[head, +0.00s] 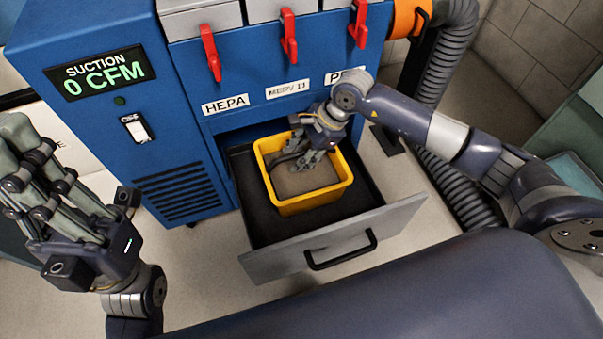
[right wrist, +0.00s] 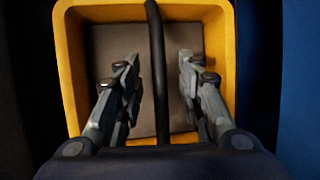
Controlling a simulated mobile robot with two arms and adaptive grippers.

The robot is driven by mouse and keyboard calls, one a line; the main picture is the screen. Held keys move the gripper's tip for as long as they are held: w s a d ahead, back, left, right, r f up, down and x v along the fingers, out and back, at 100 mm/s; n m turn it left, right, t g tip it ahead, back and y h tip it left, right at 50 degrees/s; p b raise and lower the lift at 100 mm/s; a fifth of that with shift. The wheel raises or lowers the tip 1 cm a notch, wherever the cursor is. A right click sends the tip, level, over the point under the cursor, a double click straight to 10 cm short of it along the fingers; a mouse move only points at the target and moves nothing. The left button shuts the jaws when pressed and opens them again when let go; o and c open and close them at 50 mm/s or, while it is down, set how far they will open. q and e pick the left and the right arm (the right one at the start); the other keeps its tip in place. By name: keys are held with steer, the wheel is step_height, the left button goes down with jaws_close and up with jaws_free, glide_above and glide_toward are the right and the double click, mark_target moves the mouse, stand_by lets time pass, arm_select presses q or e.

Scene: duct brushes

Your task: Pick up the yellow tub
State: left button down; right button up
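The yellow tub (head: 338,192) sits in the open drawer at the bottom of the blue machine. It holds a grey-brown layer, and a dark handle bar crosses its top. In the right wrist view the tub (right wrist: 77,90) fills the middle, and the dark handle (right wrist: 158,60) runs between my fingers. My right gripper (head: 312,160) reaches down into the tub's opening. Its fingers (right wrist: 158,85) are apart, one on each side of the handle, with gaps between. My left gripper (head: 25,170) is raised at the left, away from the tub, with its fingers apart and nothing seen between them.
The drawer (head: 262,256) is pulled out, with a grey front and black handle. The blue machine (head: 110,130) stands behind, with red levers (head: 289,35) above the drawer and a display reading 0 CFM. A ribbed grey hose (head: 445,60) runs down at the right.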

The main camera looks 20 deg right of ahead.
steer(key=shift+f, duration=0.3)
steer(key=shift+c, duration=0.2)
steer(key=shift+r, duration=0.1)
jaws_close()
